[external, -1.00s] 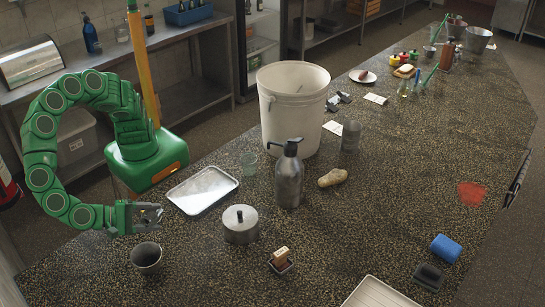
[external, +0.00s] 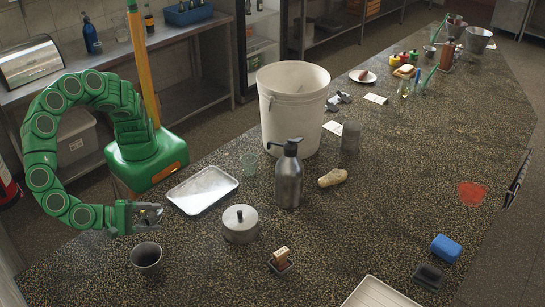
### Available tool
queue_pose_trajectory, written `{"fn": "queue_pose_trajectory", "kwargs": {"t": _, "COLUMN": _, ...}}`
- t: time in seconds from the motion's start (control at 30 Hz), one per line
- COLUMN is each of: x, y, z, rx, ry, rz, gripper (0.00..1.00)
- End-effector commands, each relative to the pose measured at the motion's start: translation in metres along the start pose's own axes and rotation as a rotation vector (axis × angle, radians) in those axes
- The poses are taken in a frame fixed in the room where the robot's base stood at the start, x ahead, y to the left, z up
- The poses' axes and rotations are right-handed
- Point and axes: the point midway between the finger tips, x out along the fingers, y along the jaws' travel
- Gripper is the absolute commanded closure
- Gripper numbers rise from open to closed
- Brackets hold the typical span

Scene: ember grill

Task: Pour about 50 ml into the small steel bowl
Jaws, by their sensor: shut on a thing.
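My gripper (external: 149,216) is at the left front of the counter, at the end of the curved green arm. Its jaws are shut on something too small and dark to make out. A tapered grey metal cup or small bowl (external: 146,259) stands upright just below the gripper in the picture, apart from it; its inside looks dark. Other metal vessels stand at the far end, among them a wide one (external: 478,40) and a small one (external: 430,51). I cannot tell which is the small steel bowl. No liquid stream shows.
A white bucket (external: 291,115) stands behind. A stamp-like wooden block (external: 281,257) is at front. The right middle counter is largely clear.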

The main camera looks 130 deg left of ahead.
Motion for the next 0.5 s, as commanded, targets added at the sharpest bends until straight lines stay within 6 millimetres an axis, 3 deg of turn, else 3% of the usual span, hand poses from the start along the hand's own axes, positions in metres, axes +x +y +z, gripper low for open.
{"fn": "queue_pose_trajectory", "kwargs": {"t": 0.37, "x": -0.0040, "y": 0.0074, "z": 0.0078, "rx": -0.114, "ry": -0.014, "rz": -0.049, "gripper": 0.80}}
{"fn": "queue_pose_trajectory", "kwargs": {"t": 0.5, "x": -0.0020, "y": -0.0018, "z": 0.0067, "rx": -0.205, "ry": -0.023, "rz": -0.084, "gripper": 0.80}}
